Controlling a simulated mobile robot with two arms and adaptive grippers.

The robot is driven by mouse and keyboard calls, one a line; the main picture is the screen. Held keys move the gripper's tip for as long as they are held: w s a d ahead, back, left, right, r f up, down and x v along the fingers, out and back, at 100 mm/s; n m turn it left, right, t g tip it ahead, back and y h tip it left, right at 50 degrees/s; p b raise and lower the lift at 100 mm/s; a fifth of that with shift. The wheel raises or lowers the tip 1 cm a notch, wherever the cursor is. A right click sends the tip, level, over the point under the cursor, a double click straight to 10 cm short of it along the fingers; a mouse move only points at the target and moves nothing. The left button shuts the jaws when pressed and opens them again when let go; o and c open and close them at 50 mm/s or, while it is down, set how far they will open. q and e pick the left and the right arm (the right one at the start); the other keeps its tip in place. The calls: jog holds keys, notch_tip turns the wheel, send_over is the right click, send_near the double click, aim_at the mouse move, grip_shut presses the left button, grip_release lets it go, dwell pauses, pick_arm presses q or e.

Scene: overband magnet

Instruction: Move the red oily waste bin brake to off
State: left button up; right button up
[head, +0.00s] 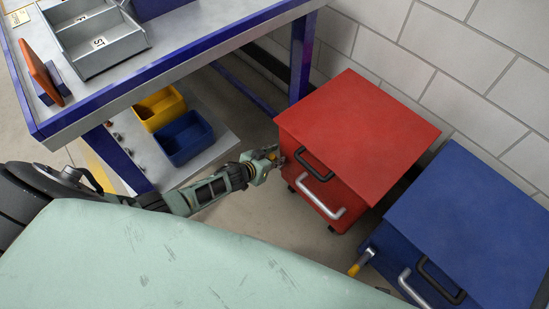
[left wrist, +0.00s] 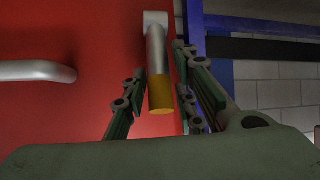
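The red oily waste bin (head: 365,130) stands beside the workbench in the head view, with a black handle and a silver handle on its front. Its red front also fills the left of the left wrist view (left wrist: 60,120). The brake lever (left wrist: 158,60), a grey bar with a yellow end, projects from that front towards the wrist camera. My left gripper (head: 268,161) is at the bin's left front side. In the left wrist view its fingers (left wrist: 162,85) are open, one each side of the lever, with small visible gaps. My right gripper is not in view.
A blue bin (head: 470,225) stands right of the red one, with its own yellow-ended lever (head: 360,263). The workbench (head: 180,50) is at upper left, with yellow (head: 160,107) and blue (head: 185,138) boxes on its lower shelf. A block wall (head: 460,60) is behind the bins.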

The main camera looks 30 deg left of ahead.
pick_arm(q)
jog(key=shift+o, duration=0.7)
jog(key=shift+s, duration=0.1)
jog(key=shift+s+a+r, duration=0.15)
jog(key=shift+s+r, duration=0.05)
jog(key=shift+s, duration=0.25)
jog(key=v, duration=1.1)
jog(key=shift+w, duration=0.1)
